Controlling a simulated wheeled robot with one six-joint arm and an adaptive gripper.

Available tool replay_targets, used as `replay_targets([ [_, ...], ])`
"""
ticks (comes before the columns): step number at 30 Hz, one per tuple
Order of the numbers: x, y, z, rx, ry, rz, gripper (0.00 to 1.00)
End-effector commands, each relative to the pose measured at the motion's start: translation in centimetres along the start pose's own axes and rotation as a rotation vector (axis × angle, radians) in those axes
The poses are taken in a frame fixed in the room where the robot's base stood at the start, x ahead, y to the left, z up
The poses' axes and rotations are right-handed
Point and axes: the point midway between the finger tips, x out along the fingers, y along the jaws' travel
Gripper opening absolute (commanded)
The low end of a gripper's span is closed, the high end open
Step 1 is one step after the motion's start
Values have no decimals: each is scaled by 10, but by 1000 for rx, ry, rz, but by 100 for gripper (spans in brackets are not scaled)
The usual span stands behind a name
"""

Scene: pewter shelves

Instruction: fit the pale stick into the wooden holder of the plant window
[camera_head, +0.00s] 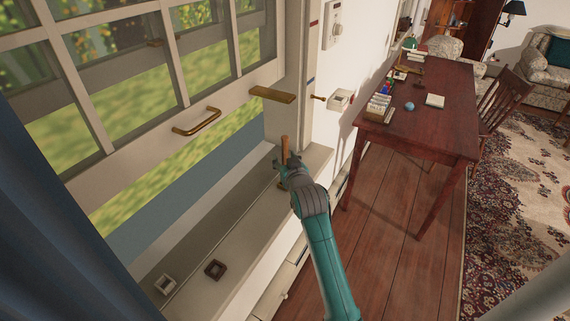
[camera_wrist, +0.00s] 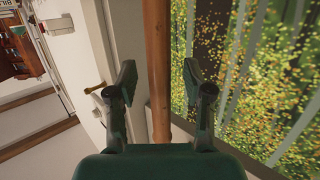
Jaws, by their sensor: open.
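An orange-brown wooden stick (camera_head: 285,148) stands roughly upright at the right end of the window sill. It also shows in the wrist view (camera_wrist: 158,60). It is the only stick I make out, and it looks more brown than pale. My gripper (camera_head: 281,170) is open, with a finger on each side of the stick and visible gaps in the wrist view (camera_wrist: 160,78). The stick's foot is hidden by my gripper. A dark brown square holder (camera_head: 215,269) sits on the sill nearer the camera. A whitish square holder (camera_head: 165,284) sits left of it.
The window sash (camera_head: 225,95) is raised above the sill (camera_head: 235,245), with a brass handle (camera_head: 197,121) and a flat brass piece (camera_head: 271,95). A dark red desk (camera_head: 440,105) with small items stands to the right. Open wooden floor (camera_head: 385,215) lies between.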

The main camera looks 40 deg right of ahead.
Motion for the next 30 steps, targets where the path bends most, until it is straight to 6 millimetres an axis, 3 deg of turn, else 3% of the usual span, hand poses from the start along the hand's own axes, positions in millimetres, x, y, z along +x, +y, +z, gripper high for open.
replay_targets([
  [7,2,0,0,0,0,0,51],
  [13,2,0,0,0,0,0,1],
  [23,1,0,0,0,0,0,0],
  [30,-1,0,-13,0,2,0,0],
])
